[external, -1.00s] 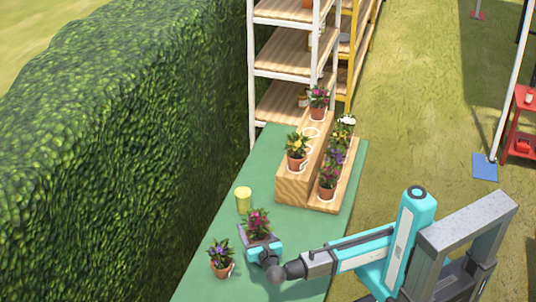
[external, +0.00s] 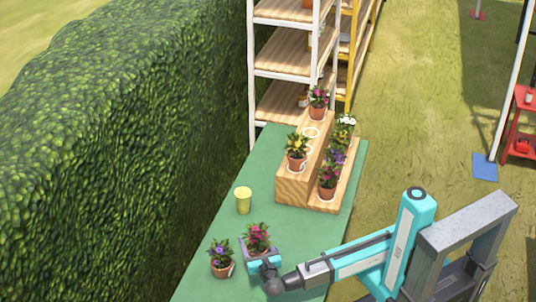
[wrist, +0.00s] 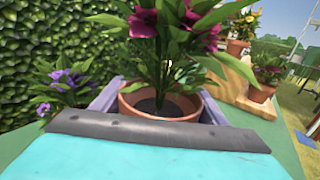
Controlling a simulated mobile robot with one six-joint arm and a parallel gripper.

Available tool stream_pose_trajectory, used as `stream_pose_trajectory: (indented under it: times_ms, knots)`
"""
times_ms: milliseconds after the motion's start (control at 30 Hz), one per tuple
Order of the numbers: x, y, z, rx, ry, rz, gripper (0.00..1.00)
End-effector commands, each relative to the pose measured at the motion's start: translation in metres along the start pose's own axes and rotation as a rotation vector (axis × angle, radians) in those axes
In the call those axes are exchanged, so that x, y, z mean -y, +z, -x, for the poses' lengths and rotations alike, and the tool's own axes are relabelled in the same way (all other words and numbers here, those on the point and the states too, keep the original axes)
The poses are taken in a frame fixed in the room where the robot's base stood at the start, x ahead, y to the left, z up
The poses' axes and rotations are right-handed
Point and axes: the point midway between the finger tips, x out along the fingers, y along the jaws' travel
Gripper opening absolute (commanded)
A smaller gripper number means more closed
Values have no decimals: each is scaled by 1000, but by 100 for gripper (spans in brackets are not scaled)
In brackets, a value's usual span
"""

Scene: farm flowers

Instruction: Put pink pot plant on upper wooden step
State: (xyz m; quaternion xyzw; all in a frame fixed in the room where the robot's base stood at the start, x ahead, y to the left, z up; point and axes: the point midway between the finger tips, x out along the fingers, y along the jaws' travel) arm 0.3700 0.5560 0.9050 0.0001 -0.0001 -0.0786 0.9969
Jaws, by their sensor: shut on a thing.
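The pink pot plant (external: 258,235), with magenta flowers and a terracotta pot, is in my gripper (external: 259,252) over the near part of the green table. In the wrist view its pot (wrist: 160,104) sits between the purple-grey fingers, which are shut on its sides; the plant is upright. Whether the pot touches the table I cannot tell. The upper wooden step (external: 290,188) is farther along the table, bearing a yellow-flowered plant (external: 297,150) at its near end and a pink-flowered plant (external: 318,100) at its far end.
A purple-flowered pot plant (external: 221,259) stands just left of my gripper. A yellow cup-shaped pot (external: 243,200) stands on the green table (external: 222,225). The lower wooden step (external: 325,206) holds several plants right of the upper step. A hedge (external: 120,150) borders the left.

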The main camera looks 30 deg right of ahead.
Motion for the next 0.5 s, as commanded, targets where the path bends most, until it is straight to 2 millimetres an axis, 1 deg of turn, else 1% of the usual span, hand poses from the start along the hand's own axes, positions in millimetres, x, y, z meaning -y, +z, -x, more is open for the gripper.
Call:
stream_pose_trajectory:
  times_ms: [167,400,500]
  knots:
    - [0,-12,0,2,0,3,26]
    - [-1,-39,0,2,0,1,26]
    - [0,-46,0,2,0,2,26]
